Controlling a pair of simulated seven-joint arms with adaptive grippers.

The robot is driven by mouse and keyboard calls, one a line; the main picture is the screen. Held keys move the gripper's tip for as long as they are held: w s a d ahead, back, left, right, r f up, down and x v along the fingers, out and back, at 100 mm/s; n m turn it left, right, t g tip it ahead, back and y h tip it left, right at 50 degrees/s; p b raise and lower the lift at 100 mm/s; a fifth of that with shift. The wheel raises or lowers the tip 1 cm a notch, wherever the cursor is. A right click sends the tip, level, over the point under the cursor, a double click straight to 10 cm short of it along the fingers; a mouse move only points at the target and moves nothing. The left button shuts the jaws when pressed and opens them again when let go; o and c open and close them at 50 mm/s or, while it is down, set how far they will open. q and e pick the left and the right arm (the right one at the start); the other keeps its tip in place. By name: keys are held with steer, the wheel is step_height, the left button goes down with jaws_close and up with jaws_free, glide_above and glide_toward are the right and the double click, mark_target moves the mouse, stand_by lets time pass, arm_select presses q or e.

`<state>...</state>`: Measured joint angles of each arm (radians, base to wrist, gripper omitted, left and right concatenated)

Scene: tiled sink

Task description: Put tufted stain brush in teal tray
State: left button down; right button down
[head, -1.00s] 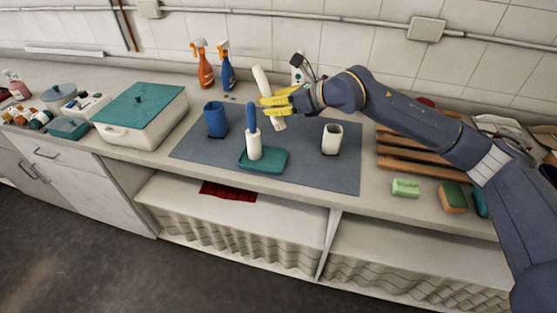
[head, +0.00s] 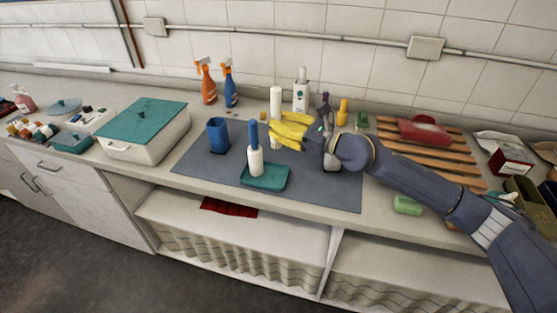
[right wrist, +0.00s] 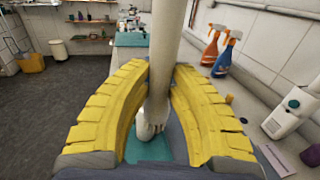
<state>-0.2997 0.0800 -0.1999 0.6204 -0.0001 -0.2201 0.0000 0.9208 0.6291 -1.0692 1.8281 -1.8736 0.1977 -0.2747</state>
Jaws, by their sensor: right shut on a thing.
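My right gripper (head: 275,131) is shut on a cream-handled brush (head: 276,103), which stands about upright between the yellow fingers. In the right wrist view the handle (right wrist: 165,50) runs down between the fingers (right wrist: 155,95), with a pale tufted head (right wrist: 150,130) at its lower end. The teal tray (head: 270,182) lies on the grey mat, nearer the front than the gripper. A brush with a blue handle and white body (head: 255,160) stands upright at the tray's left part. My left gripper is not in view.
A blue cup (head: 217,135) stands on the mat left of the tray. A pale cup (head: 332,163) is mostly hidden behind my right wrist. Orange (head: 206,85) and blue (head: 229,87) spray bottles and a white bottle (head: 301,92) stand behind. A wooden rack (head: 440,155) lies right.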

steer(key=shift+f, duration=6.3)
steer(key=shift+f, duration=0.15)
steer(key=c, duration=1.3)
jaws_free()
steer(key=shift+r, duration=0.2)
steer(key=v, duration=1.2)
